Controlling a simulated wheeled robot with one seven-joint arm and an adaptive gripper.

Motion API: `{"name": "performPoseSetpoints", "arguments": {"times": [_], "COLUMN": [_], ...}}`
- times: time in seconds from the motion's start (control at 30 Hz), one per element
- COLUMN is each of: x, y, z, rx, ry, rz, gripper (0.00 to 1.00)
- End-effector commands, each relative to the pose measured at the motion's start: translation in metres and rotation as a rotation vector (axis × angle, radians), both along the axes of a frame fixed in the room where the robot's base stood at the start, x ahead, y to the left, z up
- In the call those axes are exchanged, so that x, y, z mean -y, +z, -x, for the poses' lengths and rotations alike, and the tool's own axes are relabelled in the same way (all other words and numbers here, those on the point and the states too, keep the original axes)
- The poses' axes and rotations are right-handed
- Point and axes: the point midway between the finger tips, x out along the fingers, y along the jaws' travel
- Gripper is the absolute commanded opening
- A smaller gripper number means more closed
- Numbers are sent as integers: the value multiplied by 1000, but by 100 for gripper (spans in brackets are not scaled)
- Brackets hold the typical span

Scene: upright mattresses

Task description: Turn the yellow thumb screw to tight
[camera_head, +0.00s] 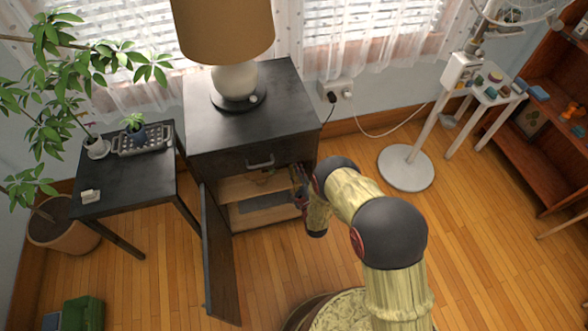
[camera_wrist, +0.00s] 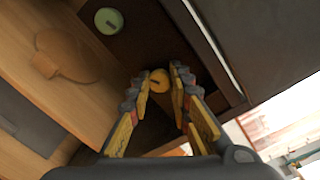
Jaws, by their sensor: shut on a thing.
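The yellow thumb screw (camera_wrist: 160,80) is a small round knob with a dark mark on its face, seen in the wrist view on a dark panel. My gripper (camera_wrist: 162,76) has its two fingertips on either side of the screw, shut on it. In the head view my gripper (camera_head: 299,186) is at the right side of the open cabinet (camera_head: 255,118), and the screw is hidden there. A similar green screw (camera_wrist: 109,20) sits apart on the same dark panel, up and left of the yellow one.
The cabinet door (camera_head: 218,255) hangs open to the left. Inside are a wooden shelf (camera_head: 240,188) and, in the wrist view, a round wooden object with a handle (camera_wrist: 65,58). A lamp (camera_head: 236,82) stands on top. A small black table (camera_head: 125,182) stands left.

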Motion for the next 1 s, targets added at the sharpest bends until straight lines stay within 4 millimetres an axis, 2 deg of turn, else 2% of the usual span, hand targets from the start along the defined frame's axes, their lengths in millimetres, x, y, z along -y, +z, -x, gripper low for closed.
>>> {"name": "performPoseSetpoints", "arguments": {"times": [0.2, 0.5, 1.0], "x": [2, 2, 2], "y": [-2, -3, -3], "z": [1, 1, 1], "rx": [-54, -99, -117], "ry": [-3, -3, -3], "rz": [-170, -325, -389], "gripper": [0, 0, 0]}}
